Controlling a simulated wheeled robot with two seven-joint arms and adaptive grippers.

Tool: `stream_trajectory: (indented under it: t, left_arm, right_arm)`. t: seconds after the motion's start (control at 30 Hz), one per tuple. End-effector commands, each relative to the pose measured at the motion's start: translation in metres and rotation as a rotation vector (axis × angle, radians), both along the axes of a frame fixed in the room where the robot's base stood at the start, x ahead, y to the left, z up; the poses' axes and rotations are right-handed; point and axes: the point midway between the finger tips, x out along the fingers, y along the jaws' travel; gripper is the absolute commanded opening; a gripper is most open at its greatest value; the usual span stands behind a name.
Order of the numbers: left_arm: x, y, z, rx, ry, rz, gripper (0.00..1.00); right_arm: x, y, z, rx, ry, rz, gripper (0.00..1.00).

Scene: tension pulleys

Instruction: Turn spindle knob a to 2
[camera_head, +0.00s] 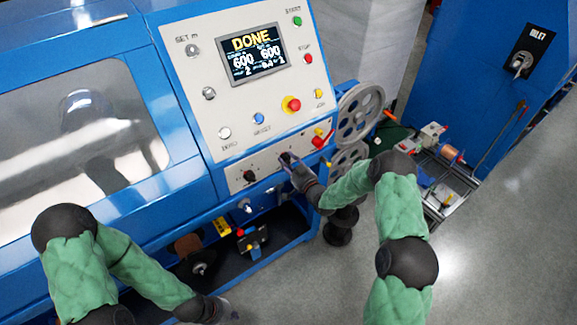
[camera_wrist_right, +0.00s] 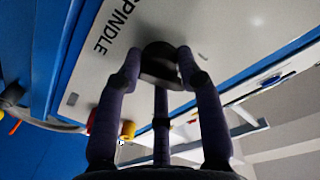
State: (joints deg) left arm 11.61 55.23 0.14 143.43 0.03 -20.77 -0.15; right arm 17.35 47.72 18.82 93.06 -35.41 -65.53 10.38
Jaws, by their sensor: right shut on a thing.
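A dark round knob (camera_wrist_right: 160,64) sits on the light panel under the word SPINDLE in the right wrist view. My right gripper (camera_wrist_right: 160,70) is shut on it, with fingers on both sides. In the head view my right gripper (camera_head: 290,164) is at the lower edge of the control panel and mostly covers this knob. A second black knob (camera_head: 249,176) is to its left on the same strip. The held knob's pointer and scale are not readable. My left gripper (camera_head: 222,311) is low at the bottom edge, partly cut off, away from the knobs; its fingers are unclear.
The screen (camera_head: 252,54) reads DONE, with 600 twice. A red emergency button (camera_head: 292,104) and several smaller buttons are above the knobs. Grey pulleys (camera_head: 358,113) stand right of the panel. An open lower bay (camera_head: 240,240) holds parts.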

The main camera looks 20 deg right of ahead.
Motion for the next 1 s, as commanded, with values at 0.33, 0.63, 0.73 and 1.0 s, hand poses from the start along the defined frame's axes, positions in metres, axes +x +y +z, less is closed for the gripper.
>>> stream_trajectory:
  t: [0.33, 0.63, 0.73, 1.0]
  left_arm:
    - [0.000, 0.000, -0.025, 0.000, 0.000, 0.000, 0.00]
    - [0.000, 0.000, -0.038, 0.000, 0.000, 0.000, 0.00]
    - [0.000, 0.000, -0.041, 0.000, 0.000, 0.000, 0.00]
    - [0.000, 0.000, -0.046, 0.000, 0.000, 0.000, 0.00]
  right_arm:
    - [0.001, -0.001, 0.000, 0.307, 0.110, 0.000, 0.05]
    - [0.001, -0.002, 0.000, 0.574, 0.207, 0.000, 0.05]
    - [0.001, -0.002, 0.000, 0.660, 0.239, 0.000, 0.05]
    - [0.001, -0.003, 0.001, 0.853, 0.308, 0.000, 0.05]
